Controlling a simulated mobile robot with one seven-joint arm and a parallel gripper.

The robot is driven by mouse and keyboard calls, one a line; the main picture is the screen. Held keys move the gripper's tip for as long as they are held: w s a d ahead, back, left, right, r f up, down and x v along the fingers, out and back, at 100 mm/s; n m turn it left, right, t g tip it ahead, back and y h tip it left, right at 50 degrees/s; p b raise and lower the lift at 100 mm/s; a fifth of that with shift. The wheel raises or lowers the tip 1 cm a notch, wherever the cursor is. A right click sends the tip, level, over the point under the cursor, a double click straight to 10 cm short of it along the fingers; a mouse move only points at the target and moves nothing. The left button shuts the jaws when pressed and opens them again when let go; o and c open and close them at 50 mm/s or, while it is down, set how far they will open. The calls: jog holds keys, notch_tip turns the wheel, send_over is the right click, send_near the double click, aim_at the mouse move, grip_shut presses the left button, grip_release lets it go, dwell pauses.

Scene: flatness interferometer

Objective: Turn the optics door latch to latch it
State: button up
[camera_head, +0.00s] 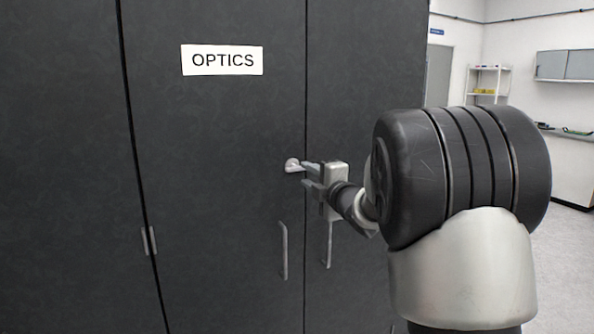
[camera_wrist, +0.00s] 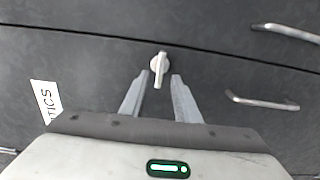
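The optics door latch (camera_head: 292,165) is a pale metal knob on the dark cabinet door, close to the seam and below the OPTICS label. In the wrist view the latch (camera_wrist: 159,64) shows a round base with a short lever pointing toward the bottom of the picture. My gripper (camera_head: 307,176) is at the latch, coming in from the right. In the wrist view my gripper (camera_wrist: 163,77) is open, with one finger on each side of the lever. Gaps show between the lever and both fingers. The fingers partly hide the lever in the head view.
Two vertical bar handles, the left (camera_head: 284,250) and the right (camera_head: 329,244), stand out from the doors below the latch. The OPTICS label (camera_head: 222,60) is above. Open floor (camera_head: 570,255) shows at right.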

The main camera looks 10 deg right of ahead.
aim_at(299, 169)
jog(key=x, duration=0.7)
jog(key=shift+w, duration=0.15)
grip_shut()
